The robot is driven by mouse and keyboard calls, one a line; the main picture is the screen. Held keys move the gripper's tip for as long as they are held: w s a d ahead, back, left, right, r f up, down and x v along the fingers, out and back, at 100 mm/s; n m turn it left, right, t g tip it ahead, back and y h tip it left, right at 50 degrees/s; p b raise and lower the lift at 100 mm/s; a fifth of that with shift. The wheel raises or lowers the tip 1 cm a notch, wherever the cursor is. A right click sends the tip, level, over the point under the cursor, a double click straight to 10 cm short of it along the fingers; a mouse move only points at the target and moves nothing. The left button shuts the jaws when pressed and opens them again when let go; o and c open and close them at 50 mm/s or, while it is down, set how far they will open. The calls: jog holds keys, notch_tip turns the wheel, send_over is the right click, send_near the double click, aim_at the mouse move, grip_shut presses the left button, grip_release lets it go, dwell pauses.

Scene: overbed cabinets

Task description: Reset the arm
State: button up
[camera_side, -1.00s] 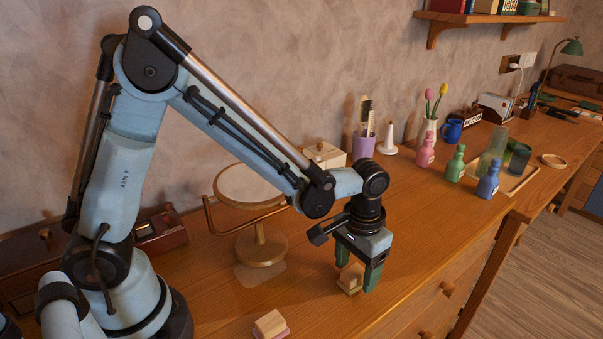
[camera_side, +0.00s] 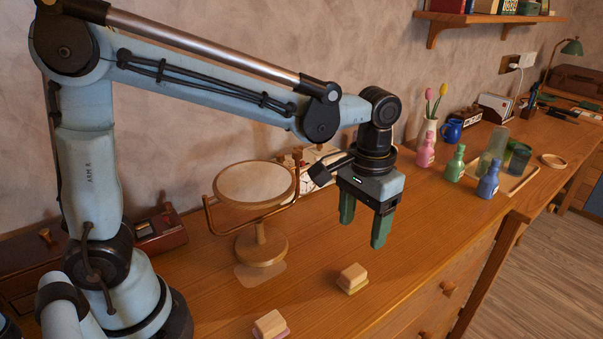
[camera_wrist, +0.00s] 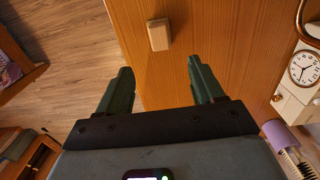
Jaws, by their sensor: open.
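My gripper (camera_side: 363,225) is open and empty, its green fingers pointing down above the wooden dresser top (camera_side: 330,315). In the wrist view its two fingers (camera_wrist: 163,88) are spread apart with nothing between them. A small wooden block with a yellowish base (camera_side: 352,278) stands on the dresser below the gripper, clear of the fingers. It also shows in the wrist view (camera_wrist: 158,34), beyond the fingertips. A second block with a pink base (camera_side: 270,325) stands nearer the front edge.
A round mirror on a stand (camera_side: 255,190) is left of my gripper. Pink (camera_side: 426,150), green (camera_side: 455,163) and blue (camera_side: 488,180) bottles stand to the right. A clock (camera_wrist: 303,68) and purple cup (camera_wrist: 280,136) show in the wrist view. The dresser's middle front is mostly clear.

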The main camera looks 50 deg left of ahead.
aim_at(356, 270)
notch_tip(356, 270, down, 12)
jog(key=shift+f, duration=0.15)
dwell(0.7)
jog(key=shift+r, duration=0.2)
